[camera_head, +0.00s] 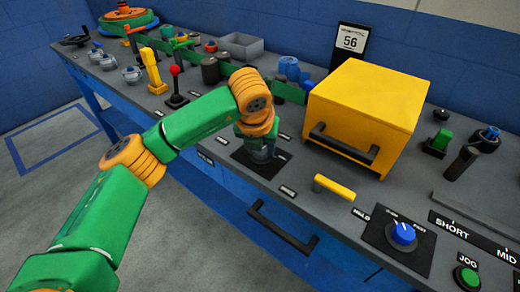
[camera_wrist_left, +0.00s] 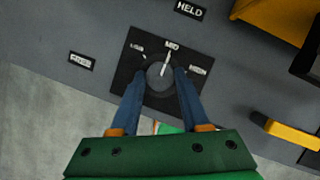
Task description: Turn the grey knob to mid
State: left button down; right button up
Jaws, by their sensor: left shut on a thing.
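The grey knob (camera_wrist_left: 160,76) sits on a square black plate (camera_wrist_left: 130,88) in the left wrist view. Its white pointer line points up, at or very close to the MID label (camera_wrist_left: 172,46). Smaller labels stand to the left and right of MID on the plate. My left gripper (camera_wrist_left: 161,80) has its two blue fingers on either side of the knob, shut on it. In the head view my left gripper (camera_head: 260,155) reaches down onto the same plate, and the knob is hidden behind it. My right gripper is not in view.
A yellow box (camera_head: 365,100) with a black handle stands right of my left gripper. A yellow handle (camera_head: 334,187) and a blue knob (camera_head: 403,232) lie farther right. A red-topped lever (camera_head: 175,85) stands to the left. A drawer handle (camera_head: 282,228) is on the panel front.

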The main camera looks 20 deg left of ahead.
pick_arm(q)
jog(key=shift+r+n, duration=0.1)
jog(key=shift+n, duration=0.3)
jog(key=shift+c, duration=1.9)
grip_release()
jog(key=shift+w, duration=0.1)
jog(key=v, duration=0.7)
jog(key=shift+b, duration=0.45)
jog(key=shift+d, duration=0.15)
